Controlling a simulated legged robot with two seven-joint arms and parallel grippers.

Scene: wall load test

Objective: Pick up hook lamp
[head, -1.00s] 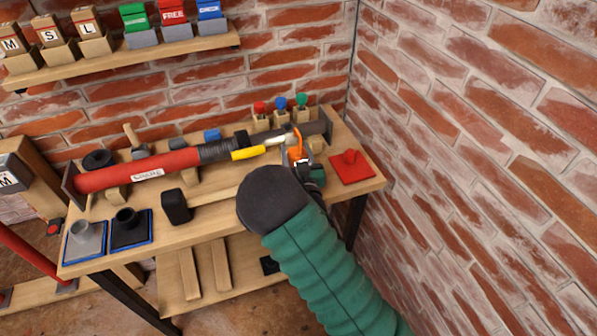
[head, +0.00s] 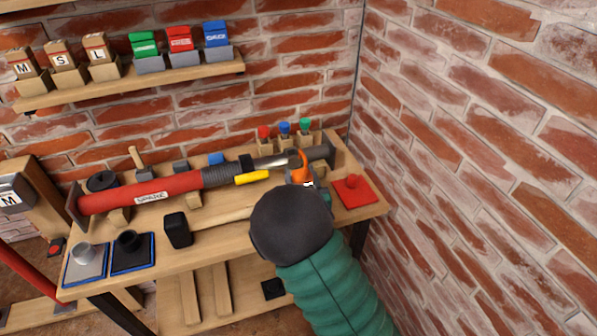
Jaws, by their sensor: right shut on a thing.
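The hook lamp (head: 305,165) shows in the head view as a small orange curved hook above a grey part, at the right end of the workbench. My right gripper (head: 307,184) is at its lower part and shut on it. My dark round wrist and green sleeve hide most of the fingers and the lamp's lower body. I cannot tell whether the lamp is clear of the bench top. My left gripper is not in view.
A long red tube (head: 140,190) lies along the workbench (head: 215,232). A yellow-handled tool (head: 252,178) is left of the lamp. A red plate (head: 353,190) lies to the right. Colored knobs (head: 284,130) stand behind. A brick wall (head: 470,170) closes the right side.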

